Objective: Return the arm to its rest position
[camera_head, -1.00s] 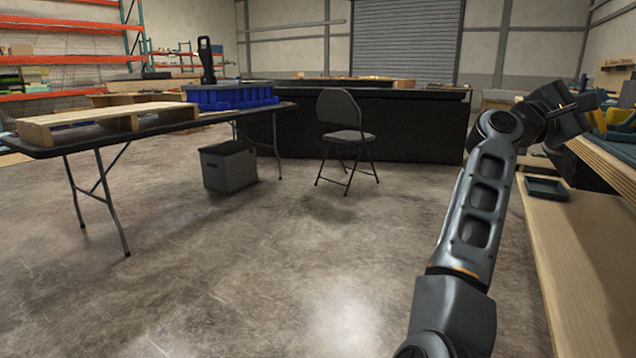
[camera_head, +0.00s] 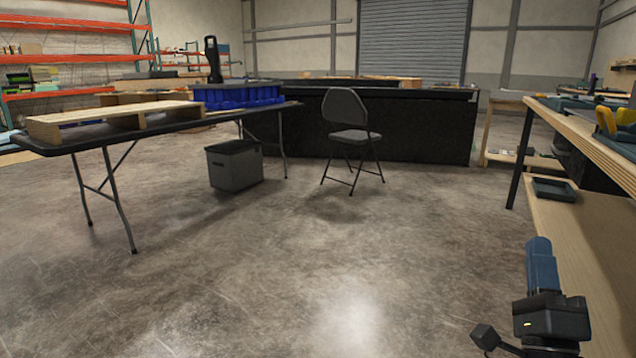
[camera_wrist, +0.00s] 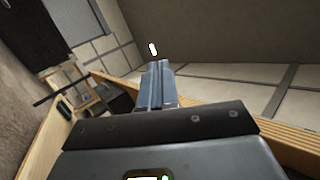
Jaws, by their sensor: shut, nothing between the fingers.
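Most of the arm is out of the head view.
The workbench (camera_head: 575,125) runs along the right, with a small dark tray (camera_head: 554,189) on its lower shelf. A folding chair (camera_head: 350,138), a grey bin (camera_head: 234,169) and a folding table (camera_head: 75,138) stand farther off. The middle floor is clear.

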